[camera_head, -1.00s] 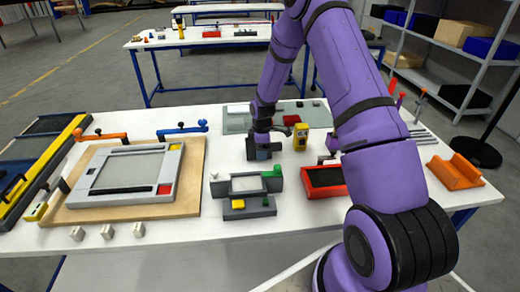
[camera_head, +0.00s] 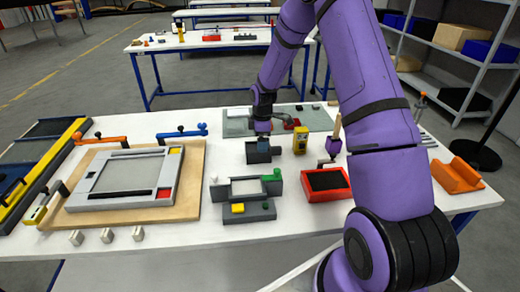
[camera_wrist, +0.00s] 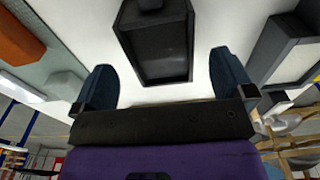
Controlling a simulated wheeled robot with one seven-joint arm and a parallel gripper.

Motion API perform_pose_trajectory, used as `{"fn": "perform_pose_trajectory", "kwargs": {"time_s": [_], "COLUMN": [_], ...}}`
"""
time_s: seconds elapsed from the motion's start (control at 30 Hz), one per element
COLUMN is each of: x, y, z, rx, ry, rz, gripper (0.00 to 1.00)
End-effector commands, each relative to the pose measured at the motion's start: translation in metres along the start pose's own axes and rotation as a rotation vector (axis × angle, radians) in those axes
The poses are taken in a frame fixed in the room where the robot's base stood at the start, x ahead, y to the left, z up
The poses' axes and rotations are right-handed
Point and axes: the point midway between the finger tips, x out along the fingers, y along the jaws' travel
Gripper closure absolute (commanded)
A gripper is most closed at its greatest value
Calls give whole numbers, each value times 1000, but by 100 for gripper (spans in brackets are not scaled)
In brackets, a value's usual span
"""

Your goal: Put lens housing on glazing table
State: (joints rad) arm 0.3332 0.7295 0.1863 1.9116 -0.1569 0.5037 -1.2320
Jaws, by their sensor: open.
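A dark grey open box, which looks like the lens housing (camera_head: 256,157), stands on the white table in the head view. My gripper (camera_head: 263,142) is just above it, with its blue fingers partly covering its top. In the wrist view the dark box (camera_wrist: 155,50) lies between the two spread fingers of my gripper (camera_wrist: 162,75), with white gaps on both sides. My gripper is open and empty. A light grey frame on a wooden board (camera_head: 195,192) lies at the left; I cannot tell whether this is the glazing table.
A grey fixture (camera_head: 248,208) with green and yellow parts stands in front of the box. A red tray (camera_head: 326,196), a yellow device (camera_head: 300,140) and a grey-green mat (camera_head: 237,124) are nearby. An orange cradle (camera_head: 457,176) is at the right. Several small pale blocks line the front left.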

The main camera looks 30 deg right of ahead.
Motion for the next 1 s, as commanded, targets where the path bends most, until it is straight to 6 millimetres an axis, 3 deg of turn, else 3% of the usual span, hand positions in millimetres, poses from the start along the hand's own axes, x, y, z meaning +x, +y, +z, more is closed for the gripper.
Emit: {"fn": "perform_pose_trajectory", "kwargs": {"time_s": [0.1, 0.47, 0.57, 0.77, 1.0], "x": [-24, -61, -82, -154, -234], "y": [1, -2, -8, -40, -97], "z": [1, -1, -4, -12, -17], "rx": [1, 8, 39, 172, 363], "ry": [0, -2, -8, -23, -10], "rz": [3, 5, 22, 87, 168], "gripper": [0, 0, 0, 0, 0]}}
